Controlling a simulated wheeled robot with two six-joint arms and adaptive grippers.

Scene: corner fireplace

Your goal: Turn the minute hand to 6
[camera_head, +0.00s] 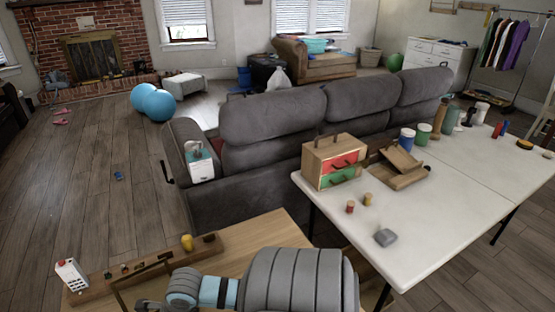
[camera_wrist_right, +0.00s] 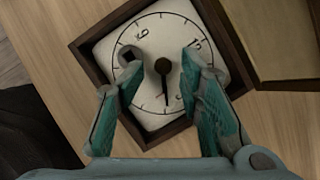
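In the right wrist view, a square clock (camera_wrist_right: 110,35) with a dark wooden frame and a white face lies on a light wooden surface. Its face is turned, with a 9 at the upper left and another numeral, partly blurred, at the upper right. A dark hand (camera_wrist_right: 165,98) points straight down in the picture from the round dark hub (camera_wrist_right: 163,66). My left gripper is not in view.
The wooden table (camera_head: 245,232) holds a long wooden tray (camera_head: 100,285) and a white device (camera_head: 72,272). A white table (camera_head: 465,160) at right carries a small drawer box (camera_head: 313,165), jars and loose pieces. A grey sofa (camera_head: 265,120) stands behind.

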